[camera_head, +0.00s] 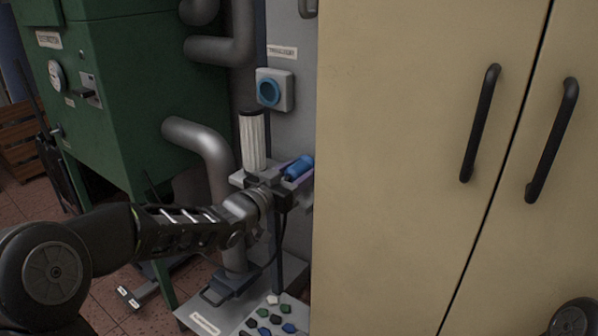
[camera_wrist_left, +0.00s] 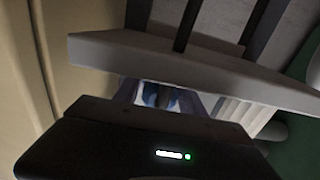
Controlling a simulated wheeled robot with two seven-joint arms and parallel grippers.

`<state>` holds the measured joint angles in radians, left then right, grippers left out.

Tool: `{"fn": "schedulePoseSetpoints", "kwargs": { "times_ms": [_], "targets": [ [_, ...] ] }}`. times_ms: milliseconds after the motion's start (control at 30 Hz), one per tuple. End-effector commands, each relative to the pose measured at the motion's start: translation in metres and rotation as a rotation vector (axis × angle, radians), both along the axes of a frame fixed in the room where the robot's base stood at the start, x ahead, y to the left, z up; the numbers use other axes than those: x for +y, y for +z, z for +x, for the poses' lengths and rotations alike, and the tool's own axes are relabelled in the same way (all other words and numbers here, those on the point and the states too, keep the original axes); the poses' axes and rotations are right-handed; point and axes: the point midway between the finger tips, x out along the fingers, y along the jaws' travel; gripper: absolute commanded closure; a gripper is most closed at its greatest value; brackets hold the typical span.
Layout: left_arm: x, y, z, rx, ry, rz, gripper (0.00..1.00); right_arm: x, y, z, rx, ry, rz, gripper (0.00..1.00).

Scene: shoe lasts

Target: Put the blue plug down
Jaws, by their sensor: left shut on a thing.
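The blue plug (camera_head: 298,168) is held by my left gripper (camera_head: 290,177), which is shut on it. The plug lies tilted just above or at a small grey shelf (camera_head: 238,179) on the grey post; I cannot tell whether it touches the shelf. In the left wrist view, a bit of the blue plug (camera_wrist_left: 150,96) shows between the gripper body and a grey slab (camera_wrist_left: 190,68); the fingertips are mostly hidden. My right gripper is not in view.
A white ribbed cylinder (camera_head: 252,141) stands on the shelf, left of the plug. A blue round socket (camera_head: 268,92) is on the wall panel above. A beige cabinet (camera_head: 420,130) stands close on the right. A green machine (camera_head: 130,90) and grey pipes (camera_head: 205,140) are at left.

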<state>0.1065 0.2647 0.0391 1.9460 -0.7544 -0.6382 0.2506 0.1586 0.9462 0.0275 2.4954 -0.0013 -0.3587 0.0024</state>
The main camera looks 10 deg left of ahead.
Motion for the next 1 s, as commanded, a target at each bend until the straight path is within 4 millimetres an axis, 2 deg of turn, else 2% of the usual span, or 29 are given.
{"fn": "schedulePoseSetpoints", "kwargs": {
  "times_ms": [33, 300, 700, 900, 1000],
  "targets": [
    [0.000, 0.001, 0.000, 0.000, 0.000, 0.000, 0.51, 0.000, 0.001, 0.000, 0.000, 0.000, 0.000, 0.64],
    [0.000, 0.001, 0.000, 0.000, 0.000, 0.000, 0.30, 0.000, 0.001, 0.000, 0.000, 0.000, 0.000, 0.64],
    [0.000, 0.002, 0.000, 0.000, 0.000, 0.000, 0.30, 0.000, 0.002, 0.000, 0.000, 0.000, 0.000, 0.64],
    [0.000, 0.017, 0.000, -0.001, 0.000, 0.000, 0.30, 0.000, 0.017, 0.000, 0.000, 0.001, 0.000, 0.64],
    [0.007, 0.014, -0.014, 0.000, 0.002, 0.000, 0.30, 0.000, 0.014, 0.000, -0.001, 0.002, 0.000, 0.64]
  ]
}}
